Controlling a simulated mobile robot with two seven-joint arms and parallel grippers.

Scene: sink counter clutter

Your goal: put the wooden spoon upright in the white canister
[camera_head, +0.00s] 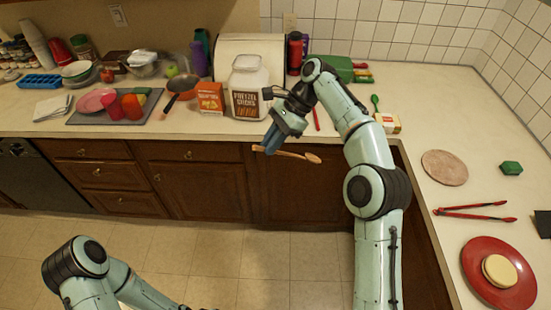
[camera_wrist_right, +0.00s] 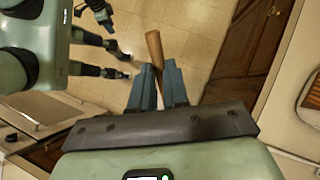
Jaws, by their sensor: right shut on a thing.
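My right gripper (camera_head: 273,139) is shut on the wooden spoon (camera_head: 300,155) and holds it in front of the counter's front edge, above the floor. The spoon lies nearly level, its bowl pointing right. In the right wrist view the brown end of the spoon (camera_wrist_right: 154,48) sticks out beyond the gripper (camera_wrist_right: 160,85). The white canister (camera_head: 248,77) stands upright on the counter, behind and left of the gripper, with a dark pretzel label. The spoon is apart from it. I cannot tell whether its top is open. My left arm shows at bottom left; its gripper is out of view.
An orange box (camera_head: 210,98) and a pan (camera_head: 182,84) stand left of the canister. A white bread box (camera_head: 226,46) is behind it. A red bottle (camera_head: 295,53) and green box (camera_head: 338,68) stand to the right. Tongs (camera_head: 472,212) lie on the right counter.

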